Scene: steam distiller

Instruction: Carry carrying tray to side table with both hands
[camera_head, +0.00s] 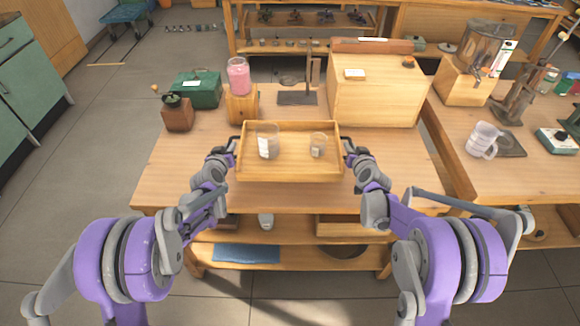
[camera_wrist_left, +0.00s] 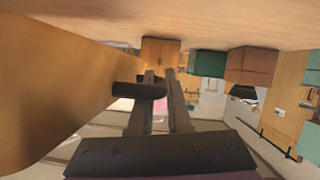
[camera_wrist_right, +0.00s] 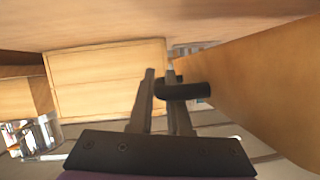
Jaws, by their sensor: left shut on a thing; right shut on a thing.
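The wooden carrying tray (camera_head: 290,178) is in the middle of the head view, over the front half of the workbench. I cannot tell whether it touches the bench top. A larger glass beaker (camera_head: 267,141) and a smaller one (camera_head: 318,145) stand upright in it. My left gripper (camera_head: 234,150) is shut on the tray's dark left handle (camera_wrist_left: 150,90). My right gripper (camera_head: 347,150) is shut on the dark right handle (camera_wrist_right: 185,90). The tray's side wall fills much of each wrist view. I cannot tell which surface is the side table.
Behind the tray on the workbench (camera_head: 185,175) stand a wooden block with a pink jar (camera_head: 238,76), a green box (camera_head: 196,90), a metal stand (camera_head: 297,98) and a large wooden box (camera_head: 375,95). At the right, another table holds a clear mug (camera_head: 483,139). Floor is free at left.

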